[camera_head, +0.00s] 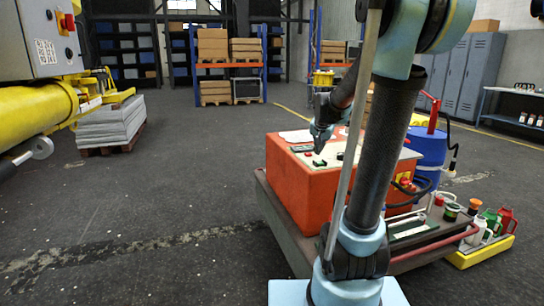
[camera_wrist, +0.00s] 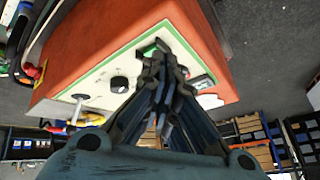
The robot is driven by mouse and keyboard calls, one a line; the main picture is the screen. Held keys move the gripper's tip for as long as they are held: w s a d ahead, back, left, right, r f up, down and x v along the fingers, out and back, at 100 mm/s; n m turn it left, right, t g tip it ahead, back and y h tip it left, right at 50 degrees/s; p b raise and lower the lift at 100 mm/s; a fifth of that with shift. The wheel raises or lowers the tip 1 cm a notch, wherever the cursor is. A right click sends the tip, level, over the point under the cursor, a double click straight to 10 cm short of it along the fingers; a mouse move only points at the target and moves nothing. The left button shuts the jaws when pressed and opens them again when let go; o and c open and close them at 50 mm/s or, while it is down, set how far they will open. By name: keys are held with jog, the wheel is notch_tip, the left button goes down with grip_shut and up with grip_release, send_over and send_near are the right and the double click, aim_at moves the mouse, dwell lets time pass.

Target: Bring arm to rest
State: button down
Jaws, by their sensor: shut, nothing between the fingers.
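My gripper (camera_head: 320,142) hangs above the top of an orange box (camera_head: 300,185) in the head view, its fingers pointing down. In the wrist view the gripper (camera_wrist: 158,65) has its fingers together with nothing between them. Behind the fingertips is the box's pale panel (camera_wrist: 100,88) with a green border, a black knob (camera_wrist: 119,84) and a small metal switch (camera_wrist: 78,98). The fingers hide part of the panel. I cannot tell whether the tips touch it. My upright arm link covers part of the box in the head view.
The box stands on a dark cart (camera_head: 285,215). A blue drum (camera_head: 430,150) stands behind it at right, and a yellow tray (camera_head: 485,252) with bottles lies at front right. Yellow machinery (camera_head: 40,112) and a stack of grey slabs (camera_head: 110,124) are at left. The floor between is clear.

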jog(key=s+f+n+g, duration=0.1)
jog(key=s+f, duration=0.3)
jog(key=s, duration=0.7)
jog(key=s+f+n+g, duration=0.2)
jog(key=s+f+n, duration=0.1)
jog(key=s, duration=0.9)
jog(key=s+f+n+g, duration=0.1)
jog(key=s+f, duration=0.4)
jog(key=s, duration=0.6)
jog(key=shift+s+a+f+n+y, duration=0.35)
jog(key=shift+a+f+n+y, duration=0.1)
jog(key=shift+n, duration=0.45)
